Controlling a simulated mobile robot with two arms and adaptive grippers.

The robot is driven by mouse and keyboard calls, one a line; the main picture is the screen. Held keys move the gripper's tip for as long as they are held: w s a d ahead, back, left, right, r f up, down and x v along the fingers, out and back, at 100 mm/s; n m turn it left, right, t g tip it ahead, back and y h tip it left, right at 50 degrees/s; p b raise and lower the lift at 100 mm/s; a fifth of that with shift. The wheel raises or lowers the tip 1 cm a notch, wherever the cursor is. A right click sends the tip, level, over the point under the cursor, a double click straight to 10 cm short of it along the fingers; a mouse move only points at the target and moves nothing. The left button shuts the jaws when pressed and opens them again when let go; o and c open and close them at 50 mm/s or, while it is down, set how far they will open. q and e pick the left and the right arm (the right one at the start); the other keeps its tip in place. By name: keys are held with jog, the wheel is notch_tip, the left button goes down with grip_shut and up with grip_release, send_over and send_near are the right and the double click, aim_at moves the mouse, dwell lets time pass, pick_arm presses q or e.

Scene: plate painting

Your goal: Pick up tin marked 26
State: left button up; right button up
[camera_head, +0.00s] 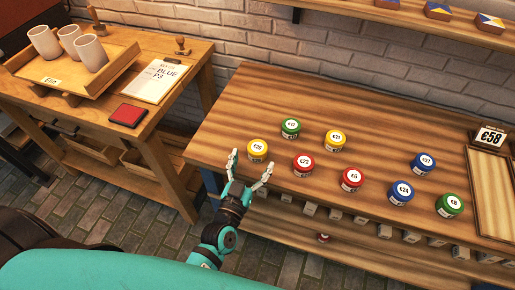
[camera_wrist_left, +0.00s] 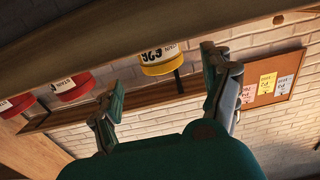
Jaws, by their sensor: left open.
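A yellow tin (camera_head: 257,150) with a white lid stands upright near the front left edge of the wooden table (camera_head: 400,130); its lid number looks like 20 or 26, too small to be sure. My left gripper (camera_head: 250,170) is open at the table's front edge, its two fingers pointing toward this tin. In the left wrist view the yellow tin (camera_wrist_left: 160,60) shows upside down beyond the open fingers (camera_wrist_left: 162,88), apart from them. My right gripper is in neither view.
Close by stand a green tin (camera_head: 291,128), a red tin (camera_head: 303,164) and another yellow tin (camera_head: 336,141). More red, blue and green tins stand to the right. A wooden tray (camera_head: 490,190) and a price sign (camera_head: 491,137) are at the right end. A side table (camera_head: 180,110) stands left.

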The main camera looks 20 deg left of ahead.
aim_at(258, 146)
pick_arm(q)
jog(key=shift+w, duration=0.3)
jog(key=shift+w+r, duration=0.1)
jog(key=shift+w, duration=0.15)
jog(key=w+p, duration=0.1)
jog(key=w, duration=0.3)
jog(key=shift+w, duration=0.4)
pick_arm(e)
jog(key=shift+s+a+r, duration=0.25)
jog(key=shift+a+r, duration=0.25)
pick_arm(q)
jog(key=shift+s, duration=0.1)
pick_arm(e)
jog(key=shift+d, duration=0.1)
pick_arm(q)
jog(key=c, duration=1.3)
jog(key=shift+r, duration=0.1)
jog(key=shift+c, duration=0.3)
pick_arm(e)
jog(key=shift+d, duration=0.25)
pick_arm(q)
jog(key=shift+r, duration=0.1)
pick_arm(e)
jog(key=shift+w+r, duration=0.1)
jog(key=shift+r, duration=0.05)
